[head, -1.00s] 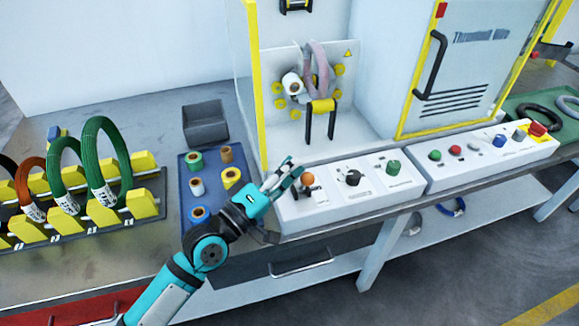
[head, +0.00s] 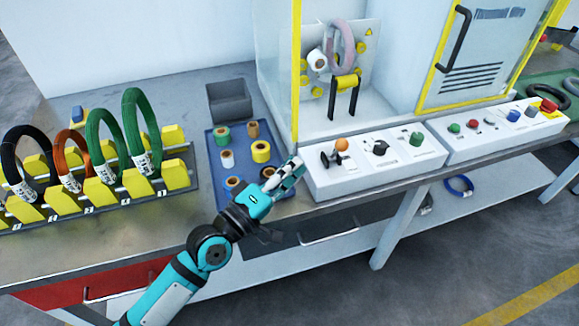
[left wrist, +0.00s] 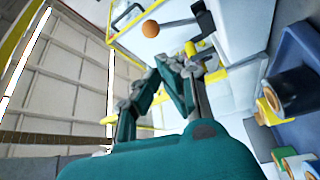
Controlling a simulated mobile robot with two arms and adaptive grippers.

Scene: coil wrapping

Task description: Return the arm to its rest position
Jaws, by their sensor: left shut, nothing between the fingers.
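My left arm comes in from the bottom of the head view. Its teal left gripper (head: 294,168) is shut and empty, just left of the white control panel (head: 418,168) with the orange-knobbed lever (head: 341,145). It is apart from the knob, near the right edge of the blue tray (head: 211,142). In the left wrist view the gripper (left wrist: 182,85) has its fingers together, with the orange knob (left wrist: 150,28) beyond them. A pale pinkish coil (head: 341,45) stands in the wrapping machine beside a white roll (head: 317,60). My right gripper is not in view.
The tray holds several tape rolls, including a yellow one (head: 261,151), close to my gripper. A grey bin (head: 229,101) stands behind it. Coils such as the large green one (head: 134,120) stand in a yellow rack at left. A yellow machine post (head: 295,75) rises behind the gripper.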

